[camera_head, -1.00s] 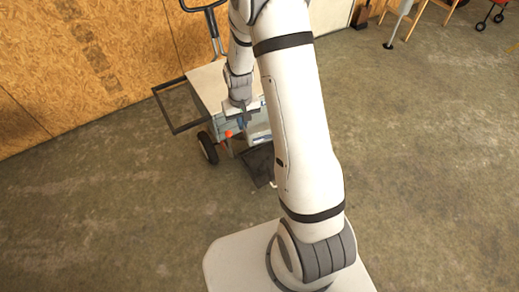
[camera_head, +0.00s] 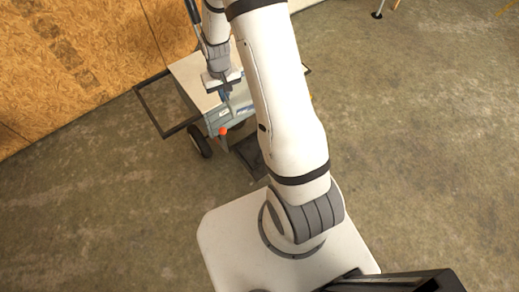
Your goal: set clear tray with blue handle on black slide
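My gripper (camera_head: 226,97) points down at the front edge of a wheeled cart with a pale flat top (camera_head: 190,75). A small blue patch (camera_head: 223,98) shows beside the fingers. I cannot tell whether it is the tray's blue handle, and no clear tray can be made out. The finger gap is too small to read, so I cannot tell whether the gripper is open or holds anything. A dark flat piece (camera_head: 248,155) lies low in front of the cart, partly behind my arm. I cannot tell whether it is the black slide.
The cart has an orange knob (camera_head: 223,131), a black wheel (camera_head: 199,141) and a black side frame (camera_head: 151,101). A wood-panel wall (camera_head: 80,60) stands behind it. A black object (camera_head: 400,283) is cut off at the bottom right. Concrete floor is open at both sides.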

